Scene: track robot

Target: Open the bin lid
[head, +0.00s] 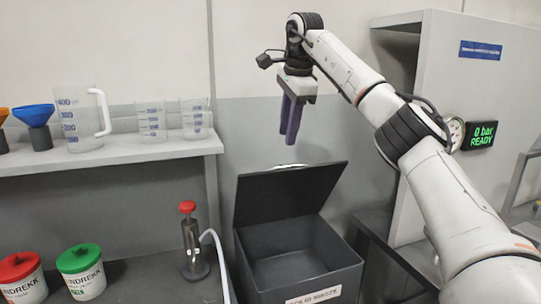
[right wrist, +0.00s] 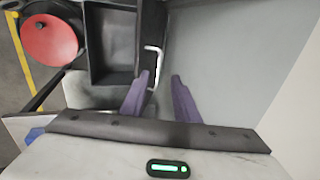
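The dark grey bin (head: 258,268) stands at the lower middle of the head view, with a "SOLID WASTE" label on its front. Its lid (head: 290,192) is raised and leans back at the rear, so the empty-looking inside shows. In the right wrist view the bin's open inside (right wrist: 112,45) lies at the top, with the dark lid (right wrist: 151,25) beside it, seen nearly edge-on. My right gripper (head: 288,137) hangs above the lid, fingers down and apart from it. Its purple fingers are spread with nothing between them (right wrist: 160,76). My left gripper is not in view.
A shelf (head: 130,152) with measuring jugs and funnels is on the left. Below it are a red-lidded tub (head: 20,280), a green-lidded tub (head: 80,272) and a red-topped pump (head: 192,245) with a hose beside the bin. A grey cabinet (head: 450,70) stands on the right.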

